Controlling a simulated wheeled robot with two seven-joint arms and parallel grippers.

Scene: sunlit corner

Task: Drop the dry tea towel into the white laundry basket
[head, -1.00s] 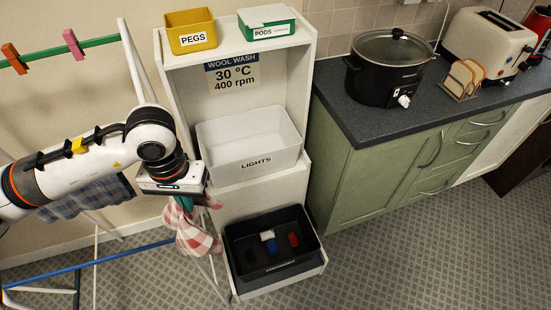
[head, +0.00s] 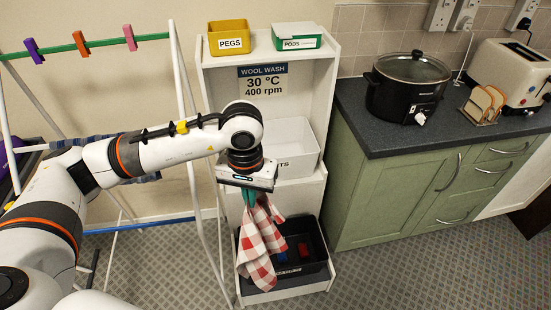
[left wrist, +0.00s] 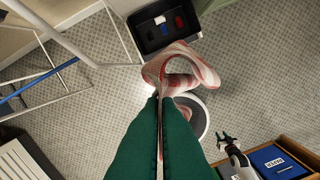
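The red and white checked tea towel (head: 258,240) hangs from my left gripper (head: 250,194), whose green fingers are shut on its top. In the left wrist view the towel (left wrist: 180,68) shows between and beyond the fingertips (left wrist: 166,98). The white laundry basket (head: 308,150), labelled LIGHTS, stands on the middle shelf, partly hidden by my left arm. The gripper is in front of and below the basket's rim, apart from it. The towel hangs in front of the black crate below. My right gripper (left wrist: 227,138) is small in the left wrist view, its green fingers apart and empty.
The black crate (head: 322,270) on the bottom shelf holds small coloured items. The shelf unit (head: 330,100) has a yellow PEGS box (head: 228,44) and a PODS box (head: 297,44) on top. A drying rack (head: 192,150) stands left; the green cabinet (head: 400,195) stands right.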

